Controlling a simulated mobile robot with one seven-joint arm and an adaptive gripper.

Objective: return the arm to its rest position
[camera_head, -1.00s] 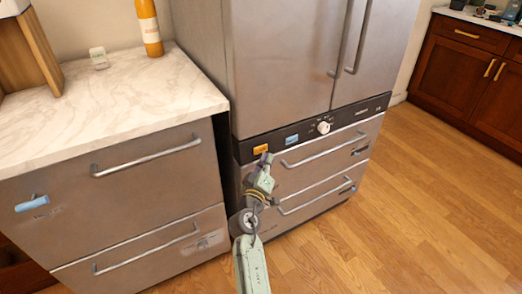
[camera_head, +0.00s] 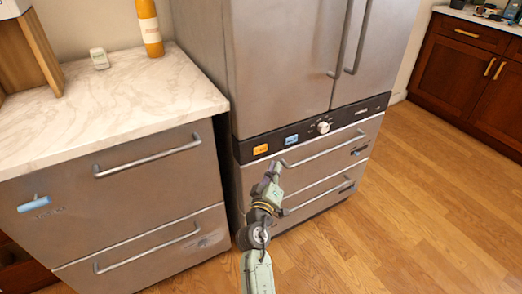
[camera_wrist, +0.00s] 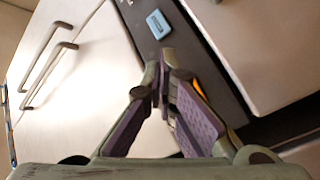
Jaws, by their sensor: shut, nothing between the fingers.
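My gripper (camera_wrist: 164,62) is shut and empty in the wrist view, its two purple-padded fingers meeting at the tips. In the head view, my gripper (camera_head: 277,163) is at the end of my raised arm, in front of the lower part of the steel fridge (camera_head: 275,70). It is a little below the black control strip and appears apart from the drawer fronts, though the distance is hard to judge. The blue label (camera_wrist: 158,24) on the strip lies beyond the fingertips in the wrist view.
A dishwasher (camera_head: 120,195) with two drawer handles stands left under a marble counter (camera_head: 120,110). On the counter are an orange bottle (camera_head: 150,30) and a small white timer-like item (camera_head: 99,58). Fridge drawer handles (camera_head: 325,150) stick out near my gripper. The wooden floor (camera_head: 420,200) at right is clear.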

